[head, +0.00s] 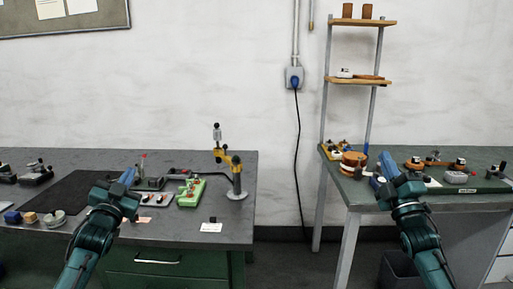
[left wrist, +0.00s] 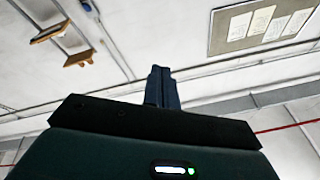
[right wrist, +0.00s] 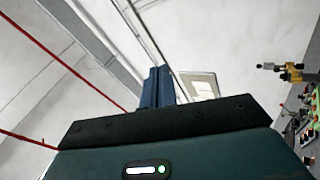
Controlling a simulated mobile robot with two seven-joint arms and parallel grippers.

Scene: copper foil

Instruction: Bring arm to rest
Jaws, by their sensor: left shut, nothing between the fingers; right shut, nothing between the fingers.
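My left gripper (head: 128,176) is raised in front of the left bench in the head view. Its blue fingers are shut and empty; they also show together in the left wrist view (left wrist: 162,88), against the wall and ceiling. My right gripper (head: 387,165) is raised in front of the right bench. Its blue fingers are shut and empty, and they also show together in the right wrist view (right wrist: 157,88). Both forearms angle up from the lower edge of the head view. Neither gripper visibly holds anything.
The right bench (head: 380,200) holds several small parts and a shelf rack (head: 358,81). A floor gap with a hanging black cable (head: 298,140) separates the benches.

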